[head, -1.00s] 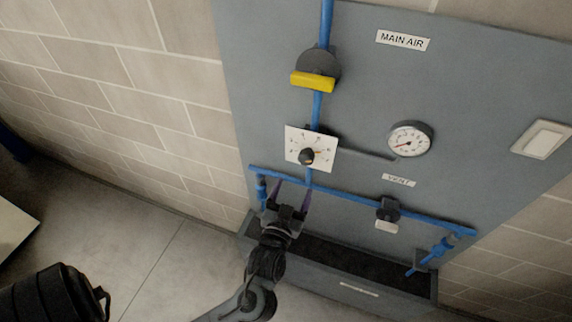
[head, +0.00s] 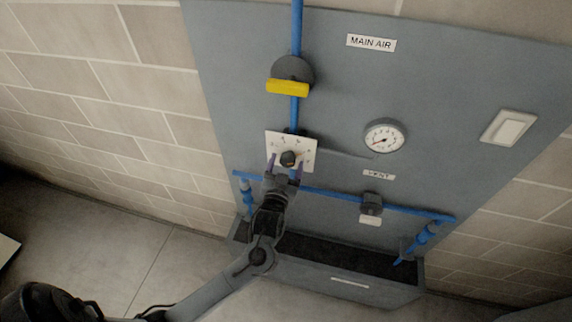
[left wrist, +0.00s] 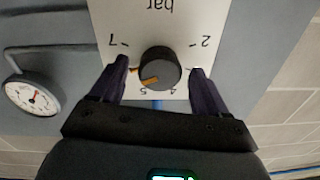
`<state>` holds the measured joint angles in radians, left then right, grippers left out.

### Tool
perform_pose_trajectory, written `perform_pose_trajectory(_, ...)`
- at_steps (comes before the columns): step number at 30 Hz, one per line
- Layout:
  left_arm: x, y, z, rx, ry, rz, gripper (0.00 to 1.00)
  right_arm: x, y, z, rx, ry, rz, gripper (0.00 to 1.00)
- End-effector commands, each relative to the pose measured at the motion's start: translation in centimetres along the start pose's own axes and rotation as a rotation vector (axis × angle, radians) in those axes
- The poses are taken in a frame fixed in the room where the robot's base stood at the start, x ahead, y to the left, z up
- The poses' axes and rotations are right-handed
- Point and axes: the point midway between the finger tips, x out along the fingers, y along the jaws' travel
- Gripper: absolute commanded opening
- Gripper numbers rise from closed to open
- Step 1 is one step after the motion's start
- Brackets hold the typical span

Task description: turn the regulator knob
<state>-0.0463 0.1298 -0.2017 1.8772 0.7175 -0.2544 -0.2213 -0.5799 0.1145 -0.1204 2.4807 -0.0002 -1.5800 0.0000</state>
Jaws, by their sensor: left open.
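The regulator knob (head: 288,158) is a small black round knob on a white square dial plate (head: 305,146) on the grey panel. In the left wrist view the knob (left wrist: 159,67) stands out from the dial plate (left wrist: 160,22), which carries numbers and the word "bar". An orange pointer mark (left wrist: 149,80) shows at the knob's lower left. My left gripper (head: 285,168) is open, with one finger on each side of the knob. In the left wrist view the fingers (left wrist: 160,82) show gaps to the knob on both sides. My right gripper is not in view.
A yellow-handled valve (head: 288,87) sits above the dial on the blue pipe. A pressure gauge (head: 384,136) is to the right. A vent valve (head: 371,203) sits on the lower blue pipe (head: 410,211). A grey trough (head: 335,280) juts out below.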

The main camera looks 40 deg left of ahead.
Motion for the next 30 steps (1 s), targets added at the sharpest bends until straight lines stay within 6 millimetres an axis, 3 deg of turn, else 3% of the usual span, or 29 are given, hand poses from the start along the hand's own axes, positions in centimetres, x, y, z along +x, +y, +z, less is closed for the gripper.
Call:
perform_pose_trajectory(5,0.00,0.00,0.01,0.000,0.000,0.000,0.75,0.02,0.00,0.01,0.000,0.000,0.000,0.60)
perform_pose_trajectory(16,-0.03,0.01,0.01,0.000,0.000,0.000,0.20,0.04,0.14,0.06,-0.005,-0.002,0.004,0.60)
perform_pose_trajectory(30,-0.01,-0.01,0.07,-0.120,-0.006,-0.001,0.20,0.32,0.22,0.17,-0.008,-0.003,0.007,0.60)
